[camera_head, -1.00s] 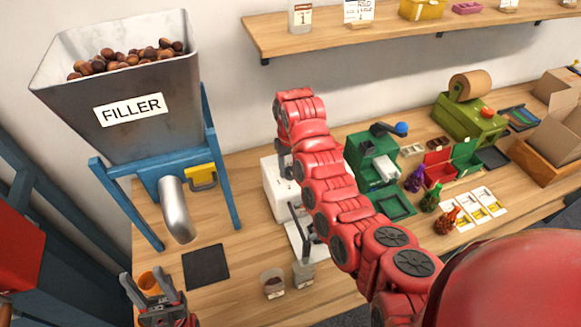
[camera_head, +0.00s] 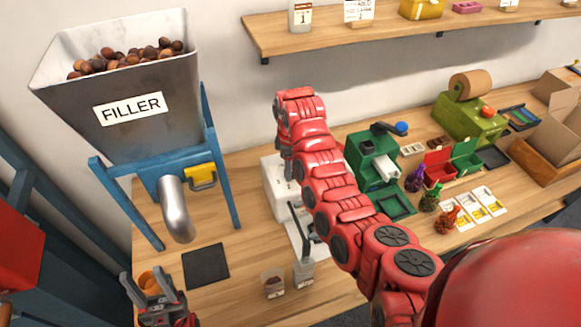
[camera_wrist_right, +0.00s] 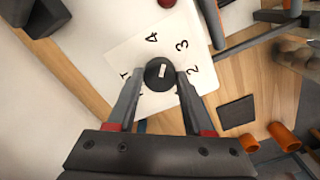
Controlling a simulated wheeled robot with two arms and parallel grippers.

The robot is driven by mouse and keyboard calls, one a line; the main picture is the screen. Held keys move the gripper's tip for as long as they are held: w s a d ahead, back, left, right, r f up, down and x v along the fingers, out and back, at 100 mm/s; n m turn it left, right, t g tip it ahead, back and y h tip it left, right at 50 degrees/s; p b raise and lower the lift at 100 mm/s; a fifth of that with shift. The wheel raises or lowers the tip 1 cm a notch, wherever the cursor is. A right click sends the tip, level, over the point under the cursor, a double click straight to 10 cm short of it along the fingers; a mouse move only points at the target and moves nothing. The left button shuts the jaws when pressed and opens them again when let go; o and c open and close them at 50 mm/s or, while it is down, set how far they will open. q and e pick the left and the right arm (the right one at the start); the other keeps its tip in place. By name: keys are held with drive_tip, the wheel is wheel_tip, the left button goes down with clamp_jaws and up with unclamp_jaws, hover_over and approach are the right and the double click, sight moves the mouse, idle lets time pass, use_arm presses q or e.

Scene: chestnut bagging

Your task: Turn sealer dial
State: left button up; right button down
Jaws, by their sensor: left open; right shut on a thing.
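The sealer is a white box (camera_head: 272,184) on the table, partly hidden behind my right arm in the head view. In the right wrist view its white panel (camera_wrist_right: 128,50) shows the numbers 4, 3 and 2, with another partly hidden. The black round dial (camera_wrist_right: 160,72) has a short pale mark. My right gripper (camera_wrist_right: 162,77) is shut on the dial, one finger on either side. In the head view that gripper is hidden by the arm.
A filler hopper (camera_head: 125,85) with chestnuts stands at the left, a dark mat (camera_head: 206,266) below its spout. Small labelled bags (camera_head: 273,286) stand near the front edge. A green machine (camera_head: 372,155), bottles and trays fill the right side. A red knob (camera_wrist_right: 167,3) shows near the dial.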

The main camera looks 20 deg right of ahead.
drive_tip(key=n, duration=0.4)
drive_tip(key=shift+n, duration=0.3)
idle(0.3)
drive_tip(key=shift+c, duration=1.5)
unclamp_jaws()
drive_tip(key=shift+r, duration=0.1)
drive_tip(key=shift+r, duration=0.3)
wheel_tip(320, 180, up, 2)
drive_tip(key=shift+d+r+p, duration=0.1)
drive_tip(key=shift+r+p, duration=0.1)
drive_tip(key=shift+p, duration=0.1)
wheel_tip(320, 180, up, 14)
drive_tip(key=b, duration=0.2)
